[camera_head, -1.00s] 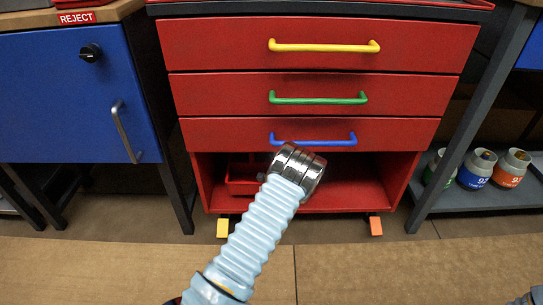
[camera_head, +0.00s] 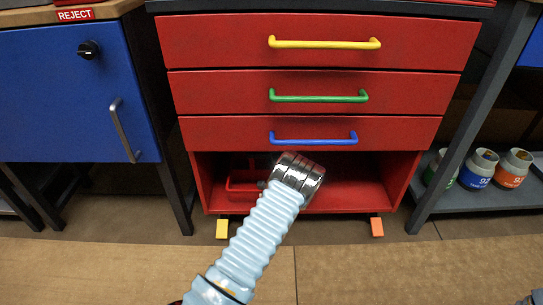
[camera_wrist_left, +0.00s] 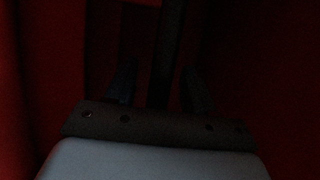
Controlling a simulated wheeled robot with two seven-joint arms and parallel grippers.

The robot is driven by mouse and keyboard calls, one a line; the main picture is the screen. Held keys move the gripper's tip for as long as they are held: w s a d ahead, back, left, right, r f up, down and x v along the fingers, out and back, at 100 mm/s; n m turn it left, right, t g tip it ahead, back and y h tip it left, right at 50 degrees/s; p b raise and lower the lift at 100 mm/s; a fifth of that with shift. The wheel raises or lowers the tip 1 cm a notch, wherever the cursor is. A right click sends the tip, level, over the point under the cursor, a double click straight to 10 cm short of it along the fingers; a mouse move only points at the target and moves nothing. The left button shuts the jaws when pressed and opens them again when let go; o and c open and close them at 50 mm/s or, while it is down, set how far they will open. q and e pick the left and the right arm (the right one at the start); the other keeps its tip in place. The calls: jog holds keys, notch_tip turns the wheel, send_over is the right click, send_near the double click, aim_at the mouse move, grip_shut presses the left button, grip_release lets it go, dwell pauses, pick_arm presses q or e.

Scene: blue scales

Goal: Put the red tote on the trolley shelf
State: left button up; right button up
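The red tote (camera_head: 244,184) sits on the open bottom shelf (camera_head: 345,200) of the red trolley, toward the left side, partly hidden by my left wrist. My left arm reaches up to the shelf opening, with its silver wrist in front of the tote's right side. My left gripper is hidden in the head view. In the dark left wrist view, the two fingers of my left gripper (camera_wrist_left: 160,88) stand apart. A dark bar (camera_wrist_left: 172,40) shows between or beyond them; I cannot tell whether they touch it.
Three red drawers with yellow (camera_head: 325,43), green (camera_head: 318,97) and blue (camera_head: 314,139) handles are closed above the shelf. A blue cabinet (camera_head: 60,110) stands at left. Several small canisters (camera_head: 477,168) stand on a grey shelf at right. The shelf's right part looks clear.

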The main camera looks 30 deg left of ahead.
pick_arm(q)
jog(key=shift+r, duration=0.15)
jog(key=shift+s+d, duration=0.15)
jog(key=shift+d, duration=0.1)
jog(key=p+v, duration=0.2)
jog(key=v, duration=0.9)
jog(key=shift+s+d, duration=0.15)
jog(key=shift+d, duration=0.05)
